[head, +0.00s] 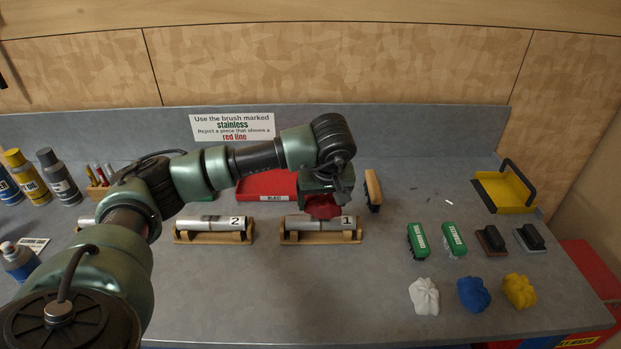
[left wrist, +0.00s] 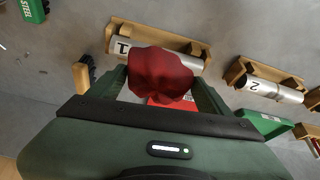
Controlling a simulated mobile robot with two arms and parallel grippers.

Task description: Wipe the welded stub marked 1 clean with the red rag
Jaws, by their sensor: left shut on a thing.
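The red rag (head: 322,207) is held in my left gripper (head: 324,192), which is shut on it. In the left wrist view the rag (left wrist: 160,74) bulges between the fingers and covers part of stub 1. The welded stub marked 1 (head: 319,223) is a silver tube lying in a wooden cradle (head: 320,237). It also shows in the left wrist view (left wrist: 190,62). The rag is over the stub's middle to right part, beside the label; I cannot tell whether it touches. My right gripper is not in view.
Stub 2 (head: 210,223) lies in its cradle to the left. A red tray (head: 266,186) and a wooden-backed brush (head: 373,189) are behind. Green brushes (head: 454,239), white (head: 424,296), blue (head: 473,294) and yellow (head: 519,291) rags lie right. The front middle bench is clear.

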